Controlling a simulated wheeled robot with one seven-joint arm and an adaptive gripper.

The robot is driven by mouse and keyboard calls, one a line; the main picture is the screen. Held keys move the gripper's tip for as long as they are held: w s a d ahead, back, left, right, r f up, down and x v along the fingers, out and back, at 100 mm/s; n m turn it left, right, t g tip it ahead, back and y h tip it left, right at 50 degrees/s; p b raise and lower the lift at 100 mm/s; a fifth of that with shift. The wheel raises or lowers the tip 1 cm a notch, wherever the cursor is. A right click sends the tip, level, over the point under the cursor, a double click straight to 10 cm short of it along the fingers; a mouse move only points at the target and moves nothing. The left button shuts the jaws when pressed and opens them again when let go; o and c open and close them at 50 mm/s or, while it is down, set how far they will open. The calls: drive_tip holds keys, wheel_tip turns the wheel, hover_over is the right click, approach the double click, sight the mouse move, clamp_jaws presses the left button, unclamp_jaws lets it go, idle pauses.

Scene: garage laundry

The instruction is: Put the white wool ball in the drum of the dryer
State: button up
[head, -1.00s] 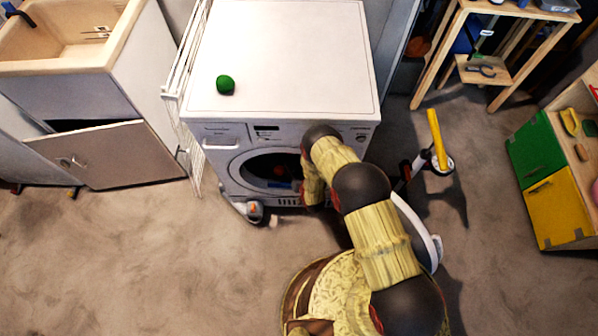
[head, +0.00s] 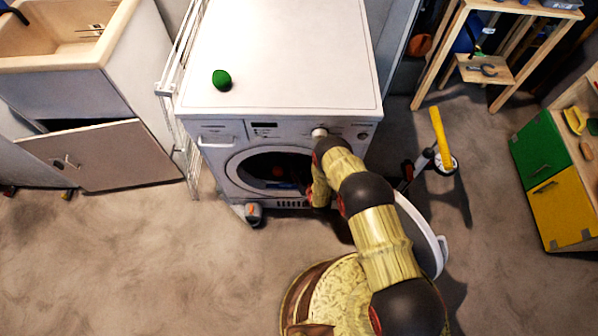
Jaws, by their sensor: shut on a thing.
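The white dryer (head: 290,60) stands against the wall, its round front opening uncovered. The dark drum (head: 262,172) shows inside, with small reddish and blue spots too dim to name. My arm reaches down to the right side of this opening. My gripper (head: 305,188) is at the opening's right edge, mostly hidden by my arm and the dark. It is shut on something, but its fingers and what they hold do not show. The white wool ball is not visible; I cannot tell whether it is in the gripper.
A green ball (head: 222,80) sits on the dryer top. A white drying rack (head: 172,90) stands left, beside a sink cabinet (head: 95,155) with its door ajar. A small grey and orange object (head: 253,212) lies below the dryer. A yellow-handled tool (head: 440,140) stands right. Front-left floor is clear.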

drive_tip(key=shift+f, duration=0.25)
drive_tip(key=o, duration=0.8)
drive_tip(key=shift+r, duration=0.1)
drive_tip(key=shift+s+r, duration=0.15)
drive_tip(key=shift+r, duration=0.1)
drive_tip(key=p+v, duration=0.4)
drive_tip(key=v, duration=0.7)
drive_tip(key=shift+s+d+r+p, duration=0.15)
drive_tip(key=shift+s+d+p, duration=0.1)
drive_tip(key=shift+p, duration=0.1)
